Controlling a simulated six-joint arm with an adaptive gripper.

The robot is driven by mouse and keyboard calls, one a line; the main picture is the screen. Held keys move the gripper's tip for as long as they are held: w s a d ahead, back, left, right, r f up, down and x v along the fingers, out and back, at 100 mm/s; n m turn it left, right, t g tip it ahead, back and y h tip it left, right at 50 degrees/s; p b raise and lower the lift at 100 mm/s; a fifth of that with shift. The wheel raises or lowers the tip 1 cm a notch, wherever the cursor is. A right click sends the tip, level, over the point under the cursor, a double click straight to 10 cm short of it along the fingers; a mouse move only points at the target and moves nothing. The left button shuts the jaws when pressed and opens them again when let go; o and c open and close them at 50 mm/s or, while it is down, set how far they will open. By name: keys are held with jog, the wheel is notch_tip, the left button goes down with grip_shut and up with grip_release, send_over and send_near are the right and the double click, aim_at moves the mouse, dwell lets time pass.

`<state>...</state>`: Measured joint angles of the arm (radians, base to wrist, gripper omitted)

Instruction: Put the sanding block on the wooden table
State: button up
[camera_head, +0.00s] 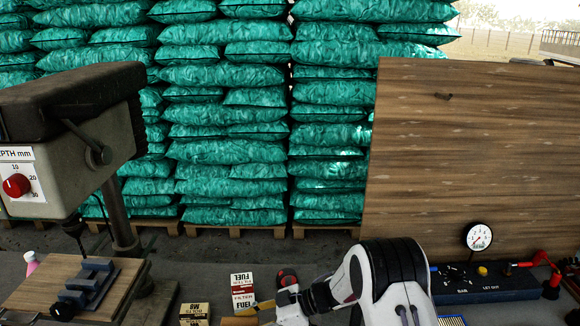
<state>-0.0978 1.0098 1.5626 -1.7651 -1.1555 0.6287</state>
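A wooden board (28,286) forms the table of the drill press at the lower left, with a blue-grey vice (88,284) on it. My white and black arm reaches in from the bottom centre. The end of the arm, with my gripper, is low in the view; its fingers cannot be made out clearly, so open or shut cannot be told. A small yellowish-tan piece (262,307) shows just left of the arm's end. It may be part of the sanding block, but I cannot tell. No other sanding block is recognisable.
Small boxes marked FUEL FILTER (243,288) and M8 BOLTS (194,313) stand left of the arm. A drill press (70,120) overhangs the left. A blue gauge block (470,290) is at the right, before a large upright wooden panel (480,150). Teal sacks (225,130) are stacked behind.

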jog(key=shift+s+f, duration=0.25)
jog(key=shift+s, duration=0.15)
jog(key=s+d+r+m+t, duration=0.1)
jog(key=s+d+m+t, duration=0.1)
jog(key=d, duration=0.7)
jog(key=s+d+r+m+t+h, duration=0.1)
jog(key=s+d+r+m+t, duration=0.1)
jog(key=d, duration=0.8)
jog(key=s+d+r+m+t+h, duration=0.1)
jog(key=s+d+m+t, duration=0.2)
jog(key=d, duration=0.7)
jog(key=shift+d+r+t, duration=0.25)
jog(key=shift+r+t, duration=0.1)
jog(key=shift+t, duration=0.05)
jog(key=shift+s, duration=0.1)
